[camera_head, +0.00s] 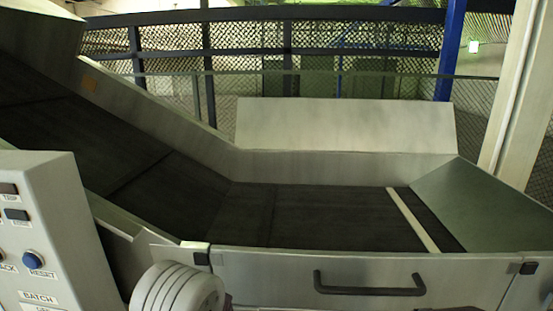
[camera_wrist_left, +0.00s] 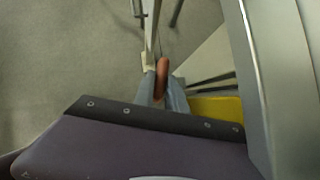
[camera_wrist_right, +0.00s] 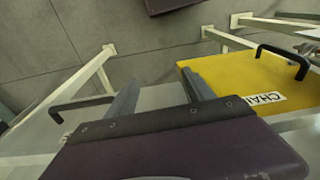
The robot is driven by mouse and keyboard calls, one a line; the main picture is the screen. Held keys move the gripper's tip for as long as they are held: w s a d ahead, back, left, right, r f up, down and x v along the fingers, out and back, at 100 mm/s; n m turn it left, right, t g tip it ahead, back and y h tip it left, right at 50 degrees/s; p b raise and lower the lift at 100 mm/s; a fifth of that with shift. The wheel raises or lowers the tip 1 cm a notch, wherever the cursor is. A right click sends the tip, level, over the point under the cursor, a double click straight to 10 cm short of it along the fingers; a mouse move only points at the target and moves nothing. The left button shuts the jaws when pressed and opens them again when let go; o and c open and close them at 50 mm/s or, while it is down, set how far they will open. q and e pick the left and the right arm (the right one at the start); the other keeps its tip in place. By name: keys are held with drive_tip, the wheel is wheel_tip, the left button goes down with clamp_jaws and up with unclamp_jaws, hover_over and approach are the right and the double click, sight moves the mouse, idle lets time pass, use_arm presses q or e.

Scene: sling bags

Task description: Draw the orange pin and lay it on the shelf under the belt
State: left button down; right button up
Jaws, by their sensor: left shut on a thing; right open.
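In the left wrist view my left gripper (camera_wrist_left: 161,82) is shut on the orange pin (camera_wrist_left: 162,72). The pin is a short orange-brown rod standing out between the fingers, its lower part hidden by them. In the right wrist view my right gripper (camera_wrist_right: 160,83) is open and empty, fingers wide apart. The dark belt (camera_head: 310,215) runs down from the upper left and levels out in the head view. I cannot clearly make out the shelf under it. Neither gripper's fingertips show in the head view.
A front panel with a black handle (camera_head: 369,290) closes the belt's near side. A control box (camera_head: 45,230) with buttons stands at left. A yellow guard (camera_wrist_right: 235,85) with a black handle lies right of my right gripper. Pale frame legs (camera_wrist_right: 92,75) stand on the floor.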

use_arm(q)
drive_tip(key=shift+w+a+r+p, duration=0.1)
drive_tip(key=shift+w+r+p, duration=0.15)
drive_tip(key=shift+r, duration=0.3)
drive_tip(key=shift+w+a+r+p, duration=0.15)
drive_tip(key=shift+w+r, duration=0.15)
drive_tip(key=shift+r, duration=0.25)
drive_tip(key=shift+s+d+r+p, duration=0.1)
drive_tip(key=shift+r+p, duration=0.3)
drive_tip(key=shift+r, duration=0.1)
drive_tip(key=shift+r+p, duration=0.95)
drive_tip(key=shift+p, duration=0.05)
drive_tip(key=shift+r+p, duration=1.65)
drive_tip(key=shift+r, duration=0.15)
wheel_tip(320, 180, up, 4)
drive_tip(key=p, duration=0.3)
drive_tip(key=shift+s, duration=0.1)
